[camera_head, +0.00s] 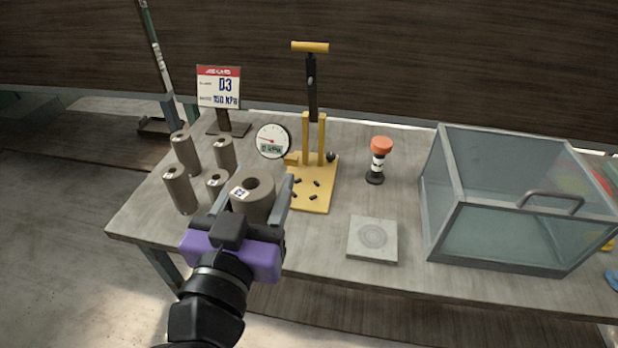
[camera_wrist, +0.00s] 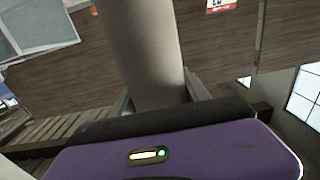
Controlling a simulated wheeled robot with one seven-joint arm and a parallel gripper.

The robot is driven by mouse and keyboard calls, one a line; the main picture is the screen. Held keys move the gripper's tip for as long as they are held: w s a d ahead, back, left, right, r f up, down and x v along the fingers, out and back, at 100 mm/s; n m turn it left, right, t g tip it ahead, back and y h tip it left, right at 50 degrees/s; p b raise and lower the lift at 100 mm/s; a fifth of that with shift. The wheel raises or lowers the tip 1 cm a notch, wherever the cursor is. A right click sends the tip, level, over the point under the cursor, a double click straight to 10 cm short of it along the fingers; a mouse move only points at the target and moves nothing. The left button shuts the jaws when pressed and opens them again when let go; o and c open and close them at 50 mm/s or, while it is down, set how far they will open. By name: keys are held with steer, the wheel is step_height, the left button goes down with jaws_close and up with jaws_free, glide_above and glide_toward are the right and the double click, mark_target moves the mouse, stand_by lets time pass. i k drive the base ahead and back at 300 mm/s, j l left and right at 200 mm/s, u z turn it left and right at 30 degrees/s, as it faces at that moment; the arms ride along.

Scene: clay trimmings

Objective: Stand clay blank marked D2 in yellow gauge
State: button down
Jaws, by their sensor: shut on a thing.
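My gripper (camera_head: 258,215) is shut on a grey-brown clay cylinder with a hole in its top, the held clay blank (camera_head: 254,204). It is roughly upright in the head view, and its small white label is too small to read surely. The blank also fills the upper middle of the wrist view (camera_wrist: 146,50) between the fingers (camera_wrist: 158,100). The yellow gauge (camera_head: 325,172) stands behind and right of the gripper, with two yellow posts, a T-handle and a round dial (camera_head: 272,141). Several small black pegs lie on its base. The held blank is apart from the posts.
Several other clay blanks (camera_head: 180,190) stand at the left. A sign (camera_head: 219,87) behind them appears to read D3, 150 kPa. A grey square plate (camera_head: 373,240), a red-topped button post (camera_head: 380,160) and a clear-walled case (camera_head: 500,228) stand to the right.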

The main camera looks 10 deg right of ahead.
mark_target(306, 189)
steer(key=i+l, duration=0.25)
steer(key=i, duration=0.25)
steer(key=i+l, duration=0.3)
steer(key=i, duration=0.2)
